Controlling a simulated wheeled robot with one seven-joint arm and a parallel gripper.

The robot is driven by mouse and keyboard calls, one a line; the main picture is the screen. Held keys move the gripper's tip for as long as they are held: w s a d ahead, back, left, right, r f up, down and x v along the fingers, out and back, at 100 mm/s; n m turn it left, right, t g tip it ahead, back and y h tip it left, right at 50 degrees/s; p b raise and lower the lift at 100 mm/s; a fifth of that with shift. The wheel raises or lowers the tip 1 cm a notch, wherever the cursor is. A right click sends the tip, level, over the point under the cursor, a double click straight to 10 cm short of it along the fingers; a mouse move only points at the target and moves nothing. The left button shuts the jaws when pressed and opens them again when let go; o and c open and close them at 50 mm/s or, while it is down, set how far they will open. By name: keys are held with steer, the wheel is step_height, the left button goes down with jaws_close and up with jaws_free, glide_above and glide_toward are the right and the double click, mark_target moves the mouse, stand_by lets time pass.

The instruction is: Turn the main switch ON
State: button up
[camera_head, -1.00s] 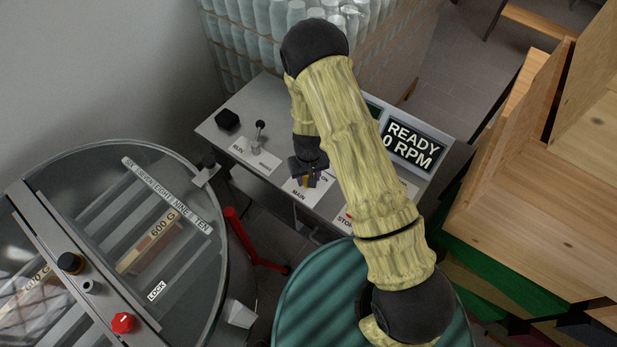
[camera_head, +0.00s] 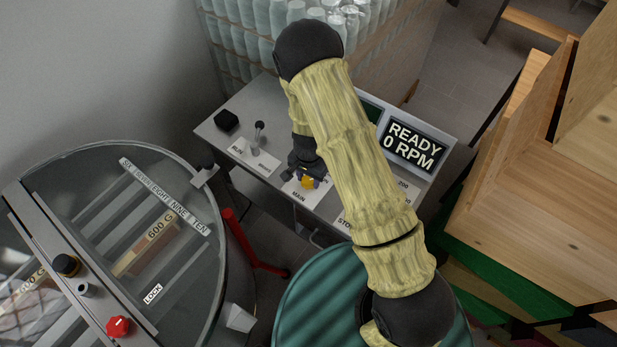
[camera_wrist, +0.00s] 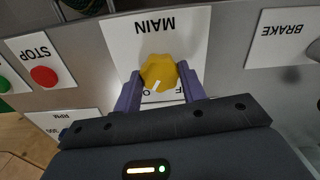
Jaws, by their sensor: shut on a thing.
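The main switch is a yellow knob (camera_wrist: 158,72) with a white pointer mark, on a white plate marked MAIN (camera_wrist: 157,26). In the wrist view the pointer faces down and slightly left. The letters beside it are partly hidden, so I cannot read which position it marks. My gripper (camera_wrist: 160,84) is shut on the knob, with one purple finger on each side. In the head view the yellow knob (camera_head: 307,183) shows below my gripper (camera_head: 306,173) on the grey panel. The display (camera_head: 413,144) reads READY 0 RPM.
A red STOP button (camera_wrist: 43,76) and a BRAKE plate (camera_wrist: 283,38) flank the switch. A round lidded machine (camera_head: 120,240) is at left, a green ribbed drum (camera_head: 310,295) in front, and wooden crates (camera_head: 545,190) at right.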

mark_target(308, 180)
steer(key=shift+m, duration=0.3)
steer(key=o, duration=1)
steer(key=shift+r, duration=0.1)
step_height(308, 180, up, 17)
steer(key=shift+r+b, duration=0.15)
steer(key=shift+b, duration=0.85)
steer(key=s+d+r+n+t, duration=0.1)
steer(key=s+d+r+n, duration=0.1)
steer(key=s+d, duration=0.2)
steer(key=s+d+r+n, duration=0.2)
steer(key=s+d+r, duration=0.1)
steer(key=s+d, duration=0.1)
steer(key=s+d+r+n+t, duration=0.1)
steer(key=s+d+r+n, duration=0.2)
steer(key=s+d, duration=0.1)
steer(key=shift+s+d+r+t, duration=0.1)
steer(key=shift+d+r+t, duration=0.05)
steer(key=shift+d, duration=0.3)
steer(key=shift+s+d+r+t, duration=0.1)
steer(key=shift+d+t, duration=0.05)
steer(key=shift+d, duration=0.25)
